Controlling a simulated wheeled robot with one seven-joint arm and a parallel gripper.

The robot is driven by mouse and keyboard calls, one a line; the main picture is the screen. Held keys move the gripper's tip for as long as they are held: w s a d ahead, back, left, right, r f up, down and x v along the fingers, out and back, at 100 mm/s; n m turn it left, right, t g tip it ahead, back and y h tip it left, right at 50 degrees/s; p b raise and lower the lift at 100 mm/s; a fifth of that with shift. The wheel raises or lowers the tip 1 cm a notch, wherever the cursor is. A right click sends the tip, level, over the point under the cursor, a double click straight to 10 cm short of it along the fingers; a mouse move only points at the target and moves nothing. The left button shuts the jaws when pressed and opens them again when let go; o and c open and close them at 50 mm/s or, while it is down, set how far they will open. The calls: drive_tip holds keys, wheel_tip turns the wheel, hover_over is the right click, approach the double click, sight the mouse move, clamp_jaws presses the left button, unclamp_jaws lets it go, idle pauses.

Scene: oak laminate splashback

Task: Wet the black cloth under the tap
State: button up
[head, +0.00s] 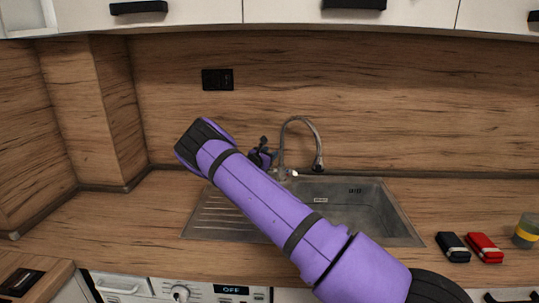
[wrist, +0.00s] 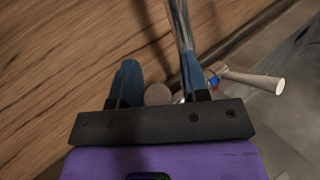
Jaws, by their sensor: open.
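The black cloth (head: 453,247) looks like a small folded dark block on the counter, right of the sink. The tap (head: 283,148) has a tall curved metal neck at the back of the metal sink (head: 372,207), and its spout end (head: 319,163) hangs over the basin. I see no water running. My gripper (head: 262,155) is just left of the tap's base, far from the cloth. In the wrist view my gripper (wrist: 158,72) is open and empty, with the tap's pipe (wrist: 180,25) close to the right finger. A pale-ended tap lever (wrist: 255,80) sticks out right, beside a red-and-blue mark.
A red folded item (head: 485,248) lies beside the black cloth, and a jar with a yellow band (head: 527,232) stands farther right. Wall cabinets (head: 290,12) hang above. My purple arm crosses the drainboard and hides part of the sink. The left counter (head: 110,222) is clear.

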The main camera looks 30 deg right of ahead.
drive_tip(key=shift+c, duration=0.2)
clamp_jaws()
drive_tip(key=shift+s, duration=0.1)
drive_tip(key=shift+s+a+f+m+t+h, duration=0.2)
drive_tip(key=shift+s+a+f+m+h, duration=0.15)
drive_tip(key=shift+s+m+h, duration=0.3)
drive_tip(key=shift+s+a+f+m+t+h, duration=0.25)
drive_tip(key=shift+s+a+m+h, duration=0.15)
drive_tip(key=shift+h, duration=0.35)
drive_tip(key=shift+o, duration=0.2)
unclamp_jaws()
